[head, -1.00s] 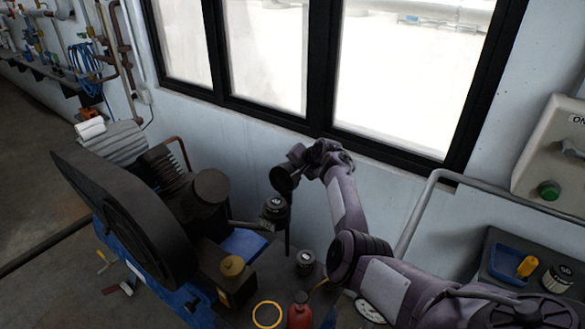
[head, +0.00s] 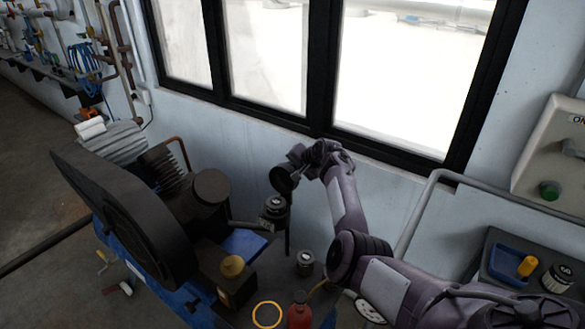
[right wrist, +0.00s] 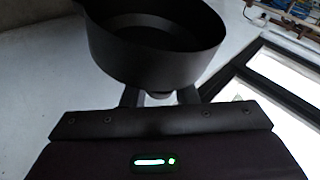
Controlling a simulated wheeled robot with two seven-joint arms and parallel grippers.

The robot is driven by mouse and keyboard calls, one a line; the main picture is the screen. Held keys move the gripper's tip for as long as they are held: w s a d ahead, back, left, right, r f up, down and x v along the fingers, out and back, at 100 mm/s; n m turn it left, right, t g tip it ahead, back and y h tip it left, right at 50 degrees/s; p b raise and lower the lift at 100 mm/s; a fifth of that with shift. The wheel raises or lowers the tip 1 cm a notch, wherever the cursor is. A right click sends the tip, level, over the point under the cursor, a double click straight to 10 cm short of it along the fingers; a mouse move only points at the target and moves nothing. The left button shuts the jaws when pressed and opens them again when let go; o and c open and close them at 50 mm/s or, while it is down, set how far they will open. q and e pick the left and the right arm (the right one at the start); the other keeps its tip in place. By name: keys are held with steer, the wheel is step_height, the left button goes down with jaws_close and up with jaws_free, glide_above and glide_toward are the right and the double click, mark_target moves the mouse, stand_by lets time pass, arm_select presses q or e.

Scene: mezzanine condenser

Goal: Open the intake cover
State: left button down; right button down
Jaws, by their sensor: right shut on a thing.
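My right gripper (head: 297,158) is shut on a dark round cup-shaped cover (head: 283,180), held tilted in front of the wall below the window. In the right wrist view the cover (right wrist: 150,58) hangs in the fingertips (right wrist: 160,98), its hollow side showing. The intake (head: 274,208), a dark short cylinder with a lighter ring on top, stands on the compressor just below the cover. The cover looks apart from it, but the exact gap is hard to tell. My left gripper is not in view.
The compressor has a large dark belt guard (head: 125,215) at left. A small can (head: 305,262), a red bottle (head: 299,314) and a yellow ring (head: 267,314) are in front. At right are a grey rail (head: 420,205), a blue tray (head: 508,270) and a switch box (head: 555,150).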

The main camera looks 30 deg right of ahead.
steer(key=c, duration=1.5)
jaws_free()
steer(key=shift+s+d+f, duration=0.15)
steer(key=shift+d+f, duration=0.05)
steer(key=shift+d, duration=0.05)
steer(key=o, duration=0.3)
steer(key=shift+d+f, duration=0.1)
steer(key=shift+d, duration=0.15)
steer(key=shift+o, duration=0.2)
steer(key=shift+a+r, duration=0.3)
steer(key=shift+s+r, duration=0.2)
steer(key=v, duration=0.6)
steer(key=shift+s+d+b, duration=0.3)
steer(key=shift+s+d, duration=0.05)
steer(key=shift+r, duration=0.1)
